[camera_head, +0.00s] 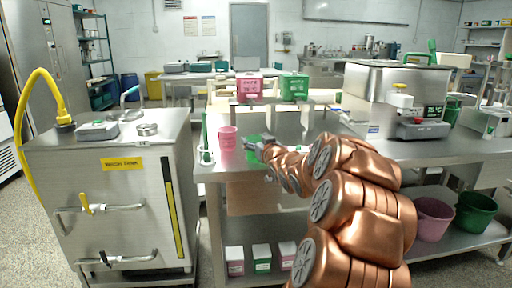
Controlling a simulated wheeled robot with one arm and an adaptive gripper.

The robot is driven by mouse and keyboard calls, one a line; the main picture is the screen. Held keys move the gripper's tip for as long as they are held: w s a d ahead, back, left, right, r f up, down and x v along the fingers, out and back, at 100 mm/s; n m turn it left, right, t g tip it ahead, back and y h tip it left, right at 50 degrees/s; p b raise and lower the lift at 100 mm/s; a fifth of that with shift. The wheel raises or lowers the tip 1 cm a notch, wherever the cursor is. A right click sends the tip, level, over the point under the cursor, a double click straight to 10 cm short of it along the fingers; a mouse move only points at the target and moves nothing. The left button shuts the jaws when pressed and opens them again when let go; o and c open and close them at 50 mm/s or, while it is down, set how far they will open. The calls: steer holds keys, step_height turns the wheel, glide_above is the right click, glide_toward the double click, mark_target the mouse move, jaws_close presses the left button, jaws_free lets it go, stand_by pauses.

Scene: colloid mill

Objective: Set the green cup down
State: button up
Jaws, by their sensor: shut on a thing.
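The green cup (253,141) is at the front left part of the steel table (219,172), partly hidden behind my gripper (254,146). My gripper reaches in from the right and is shut on the cup. I cannot tell whether the cup's base touches the table or hangs just above it. A pink cup (228,138) stands upright just left of the green cup.
A green bottle-like item (205,140) stands at the table's left edge. Pink (249,87) and green (294,87) boxes sit on a raised shelf behind. A steel machine (392,98) fills the right side. A steel cabinet (105,190) stands left across a gap.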

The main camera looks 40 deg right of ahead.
steer(key=shift+r, duration=0.15)
steer(key=shift+r+p, duration=0.75)
steer(key=shift+r, duration=0.85)
steer(key=s+a+r+p, duration=0.1)
steer(key=s+a, duration=0.8)
steer(key=s, duration=0.3)
steer(key=shift+s+a+r+p, duration=0.3)
steer(key=shift+s, duration=0.05)
stand_by(1.8)
